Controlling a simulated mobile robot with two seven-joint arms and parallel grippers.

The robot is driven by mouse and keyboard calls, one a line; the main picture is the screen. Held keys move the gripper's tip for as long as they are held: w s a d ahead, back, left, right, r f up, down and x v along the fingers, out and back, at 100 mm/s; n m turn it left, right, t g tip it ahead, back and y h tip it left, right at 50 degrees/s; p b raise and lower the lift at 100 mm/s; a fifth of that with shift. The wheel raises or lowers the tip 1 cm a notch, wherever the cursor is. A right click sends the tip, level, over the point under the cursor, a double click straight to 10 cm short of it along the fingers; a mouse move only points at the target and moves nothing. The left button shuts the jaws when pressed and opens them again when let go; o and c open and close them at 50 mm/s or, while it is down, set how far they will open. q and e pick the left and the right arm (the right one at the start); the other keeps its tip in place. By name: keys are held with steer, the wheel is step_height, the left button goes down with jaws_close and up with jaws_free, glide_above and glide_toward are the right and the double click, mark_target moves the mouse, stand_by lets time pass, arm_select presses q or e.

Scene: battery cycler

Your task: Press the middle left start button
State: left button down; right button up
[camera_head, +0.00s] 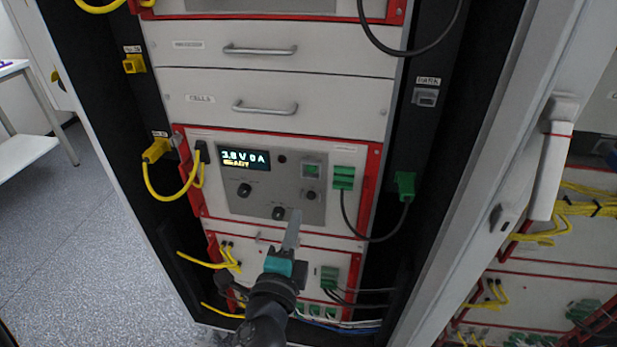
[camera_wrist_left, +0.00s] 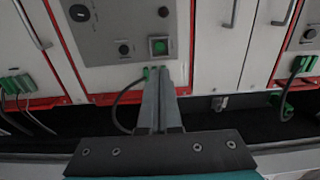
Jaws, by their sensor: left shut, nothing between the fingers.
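The middle unit of the left rack has a grey control panel (camera_head: 228,194) with a lit display (camera_head: 244,158) reading about "3.8 V 0 A READY". A square green button (camera_head: 311,170) sits at the panel's upper right, above a round black control (camera_head: 311,195). The green button also shows in the left wrist view (camera_wrist_left: 159,46). My left gripper (camera_head: 294,214) is shut and empty, its fingers in front of the panel's lower edge. In the left wrist view its fingertips (camera_wrist_left: 161,70) appear just below the green button; I cannot tell the depth gap. My right gripper is not in view.
Green plugs (camera_head: 344,178) with a dark cable sit right of the panel. A yellow cable (camera_head: 170,194) loops at its left. Drawers with handles (camera_head: 265,107) are above. The open cabinet door (camera_head: 480,180) stands at right.

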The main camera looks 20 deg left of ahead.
arm_select(q)
steer(key=p, duration=0.1)
glide_toward(310, 167)
steer(key=x, duration=0.5)
steer(key=shift+w+d+f, duration=0.1)
steer(key=shift+w+f, duration=0.05)
steer(key=shift+f, duration=0.05)
steer(key=shift+x, duration=0.75)
steer(key=shift+w, duration=0.1)
steer(key=shift+w, duration=0.45)
steer(key=shift+w+a+r, duration=0.15)
steer(key=shift+a+r, duration=0.1)
